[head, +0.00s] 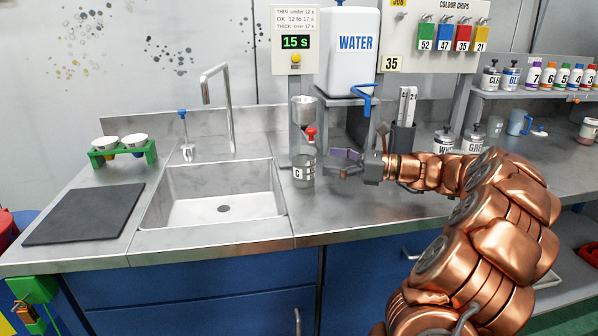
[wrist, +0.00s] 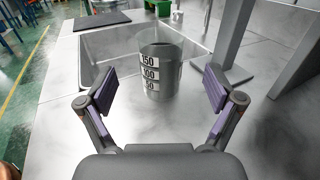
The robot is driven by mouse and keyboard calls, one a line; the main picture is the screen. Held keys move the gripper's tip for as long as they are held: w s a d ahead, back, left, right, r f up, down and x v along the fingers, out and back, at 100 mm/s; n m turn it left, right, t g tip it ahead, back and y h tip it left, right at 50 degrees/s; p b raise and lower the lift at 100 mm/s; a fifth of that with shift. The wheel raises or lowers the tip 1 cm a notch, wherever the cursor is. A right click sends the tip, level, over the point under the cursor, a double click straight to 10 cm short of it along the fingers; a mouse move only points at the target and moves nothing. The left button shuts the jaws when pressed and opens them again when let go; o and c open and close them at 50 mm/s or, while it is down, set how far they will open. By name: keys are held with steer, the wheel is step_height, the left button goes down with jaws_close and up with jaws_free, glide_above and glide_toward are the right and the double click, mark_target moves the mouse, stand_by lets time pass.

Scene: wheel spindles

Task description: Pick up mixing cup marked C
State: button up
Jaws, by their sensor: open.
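The mixing cup marked C (head: 304,170) is a grey cup standing upright on the steel counter, just right of the sink.
The sink (head: 222,193) lies left of the cup. A viscosity stand with a metal funnel (head: 303,108) and red knob rises just behind the cup. The water tank (head: 350,52) with a blue tap stands behind my gripper. A dark mat (head: 84,213) lies far left.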

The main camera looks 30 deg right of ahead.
mark_target(315, 157)
steer(key=b+x, duration=0.1)
steer(key=x, duration=0.6)
steer(key=shift+w+r, duration=0.15)
steer(key=c, duration=1.5)
